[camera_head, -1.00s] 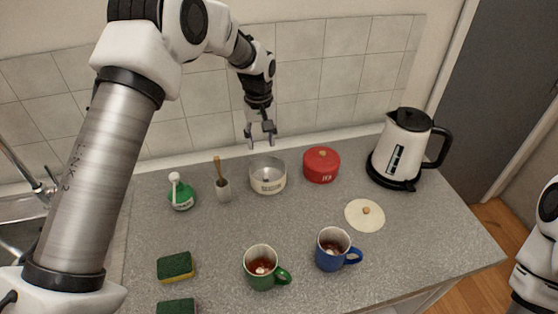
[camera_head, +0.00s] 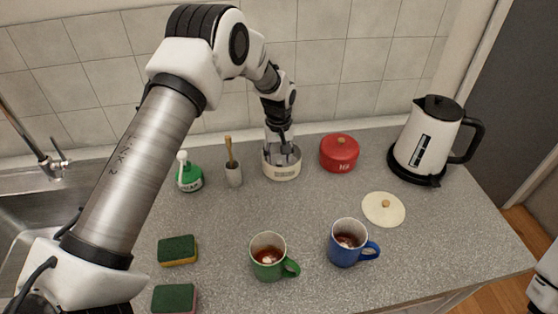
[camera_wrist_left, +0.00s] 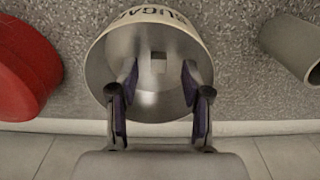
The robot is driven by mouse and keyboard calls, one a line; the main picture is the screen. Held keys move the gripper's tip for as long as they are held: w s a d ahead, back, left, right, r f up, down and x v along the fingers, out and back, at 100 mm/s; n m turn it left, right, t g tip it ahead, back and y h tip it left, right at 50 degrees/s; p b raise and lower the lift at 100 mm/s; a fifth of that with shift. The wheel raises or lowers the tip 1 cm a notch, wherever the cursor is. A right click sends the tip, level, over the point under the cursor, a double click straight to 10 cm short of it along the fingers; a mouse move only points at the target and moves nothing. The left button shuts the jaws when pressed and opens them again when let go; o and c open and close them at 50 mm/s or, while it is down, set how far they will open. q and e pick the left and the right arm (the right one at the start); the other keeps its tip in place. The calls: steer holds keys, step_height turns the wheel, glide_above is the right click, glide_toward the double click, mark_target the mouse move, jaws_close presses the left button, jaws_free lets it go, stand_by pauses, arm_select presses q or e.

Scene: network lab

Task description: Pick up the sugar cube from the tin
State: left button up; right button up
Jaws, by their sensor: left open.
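The cream tin (camera_head: 281,172) stands uncovered near the back of the counter. In the left wrist view, its rim (camera_wrist_left: 152,14) carries dark lettering that reads partly as sugar. My left gripper (camera_head: 285,153) points down into the tin's mouth. My right gripper is out of view.
A red lidded tin (camera_head: 339,153) stands close on the right, a grey cup with a wooden-handled tool (camera_head: 234,174) on the left. A cream lid (camera_head: 383,209), green mug (camera_head: 268,257), blue mug (camera_head: 346,243), white kettle (camera_head: 428,137) and sponges (camera_head: 177,250) stand around.

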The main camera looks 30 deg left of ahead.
arm_select(q)
steer(key=shift+f, duration=0.65)
steer(key=shift+w+f, duration=0.2)
steer(key=shift+f, duration=0.1)
steer(key=shift+s+r, duration=0.1)
steer(key=c, duration=0.8)
